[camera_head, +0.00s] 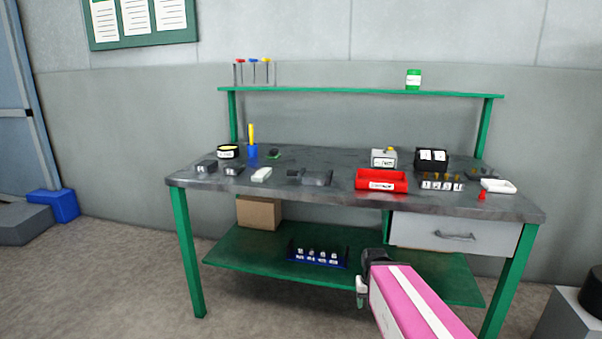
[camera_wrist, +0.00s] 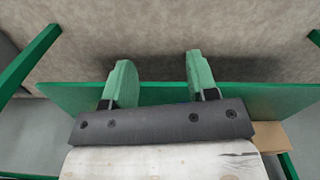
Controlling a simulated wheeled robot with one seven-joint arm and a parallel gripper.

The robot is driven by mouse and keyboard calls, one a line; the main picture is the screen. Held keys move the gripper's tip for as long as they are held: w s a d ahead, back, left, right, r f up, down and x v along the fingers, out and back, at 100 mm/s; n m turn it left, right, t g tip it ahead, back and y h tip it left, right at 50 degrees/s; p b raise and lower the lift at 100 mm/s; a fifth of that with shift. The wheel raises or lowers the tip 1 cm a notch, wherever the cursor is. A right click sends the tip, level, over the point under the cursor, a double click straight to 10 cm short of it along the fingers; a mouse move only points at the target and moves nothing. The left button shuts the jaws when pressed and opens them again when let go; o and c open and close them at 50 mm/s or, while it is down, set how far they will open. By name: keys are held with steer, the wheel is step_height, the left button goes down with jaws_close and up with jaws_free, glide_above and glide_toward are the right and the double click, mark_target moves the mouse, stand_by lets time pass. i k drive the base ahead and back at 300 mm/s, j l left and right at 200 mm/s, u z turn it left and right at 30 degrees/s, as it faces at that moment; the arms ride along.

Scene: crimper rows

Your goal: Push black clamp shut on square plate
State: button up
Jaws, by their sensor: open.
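A dark, flat piece (camera_head: 317,178) lies near the front middle of the workbench top, with a small dark part sticking out at its left. It may be the black clamp with its square plate, but it is too small to tell them apart or see whether the clamp is open. My gripper (camera_head: 362,287) is in front of the bench, below the table top and well apart from this piece. In the wrist view my gripper (camera_wrist: 160,78) shows two green finger pads spread apart with nothing between them. The clamp is not in the wrist view.
Small dark blocks (camera_head: 206,167) are further left. The bench's front edge and drawer (camera_head: 455,234) are near my arm. A blue rack (camera_head: 317,261) is on the lower shelf.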

mark_target(298, 174)
steer(key=j+u, duration=0.3)
steer(key=j, duration=0.15)
steer(key=j+u, duration=0.35)
steer(key=i+j+u, duration=0.15)
steer(key=j+u, duration=0.15)
steer(key=j, duration=0.2)
steer(key=i+j+u, duration=0.15)
steer(key=j+u, duration=0.2)
steer(key=l, duration=0.65)
steer(key=k, duration=0.05)
